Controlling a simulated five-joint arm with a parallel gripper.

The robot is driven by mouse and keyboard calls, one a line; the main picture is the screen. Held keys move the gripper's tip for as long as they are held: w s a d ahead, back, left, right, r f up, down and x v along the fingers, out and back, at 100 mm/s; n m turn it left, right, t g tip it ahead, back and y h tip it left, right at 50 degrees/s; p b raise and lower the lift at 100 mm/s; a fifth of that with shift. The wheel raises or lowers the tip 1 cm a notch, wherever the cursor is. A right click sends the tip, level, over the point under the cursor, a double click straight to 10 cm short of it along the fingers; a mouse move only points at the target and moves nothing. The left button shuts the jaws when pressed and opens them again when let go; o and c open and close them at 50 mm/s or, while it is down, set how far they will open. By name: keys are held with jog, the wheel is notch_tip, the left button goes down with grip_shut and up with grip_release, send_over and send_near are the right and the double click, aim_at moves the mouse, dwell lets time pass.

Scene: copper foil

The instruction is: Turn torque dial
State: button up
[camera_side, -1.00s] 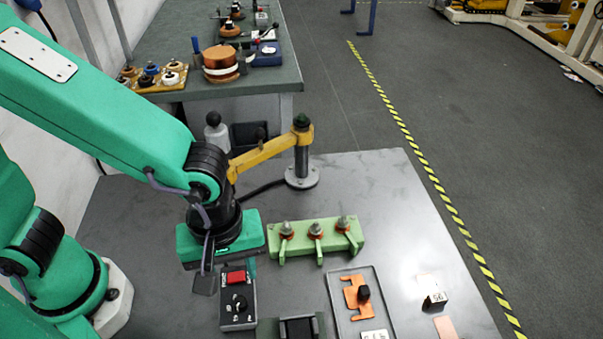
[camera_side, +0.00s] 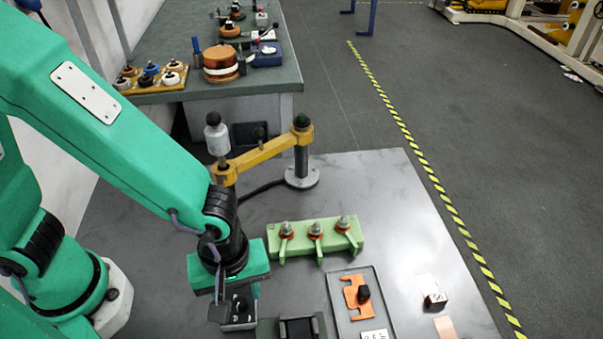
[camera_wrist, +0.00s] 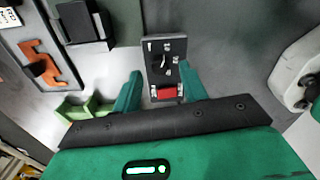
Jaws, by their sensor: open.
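The torque dial (camera_wrist: 163,64) is a black knob with a pale pointer line on a dark grey control box (camera_wrist: 153,45) with white marks around it. A red rocker switch (camera_wrist: 167,92) sits on the same box, on the side nearer my gripper in the wrist view. My gripper (camera_wrist: 160,70) is open, with one green finger on each side of the box. Nothing is held between the fingers. In the side view my gripper (camera_side: 234,300) is over the box (camera_side: 240,325) and hides most of it. Whether a finger touches the dial I cannot tell.
A green block with several studs and levers (camera_side: 315,238) stands just right of my gripper. A tray with an orange piece (camera_side: 358,297) and a dark block (camera_side: 300,328) lie near the front. A yellow arm on a post (camera_side: 260,154) stands behind.

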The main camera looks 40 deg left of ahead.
aim_at(241, 304)
jog(key=shift+f, duration=1.25)
grip_shut()
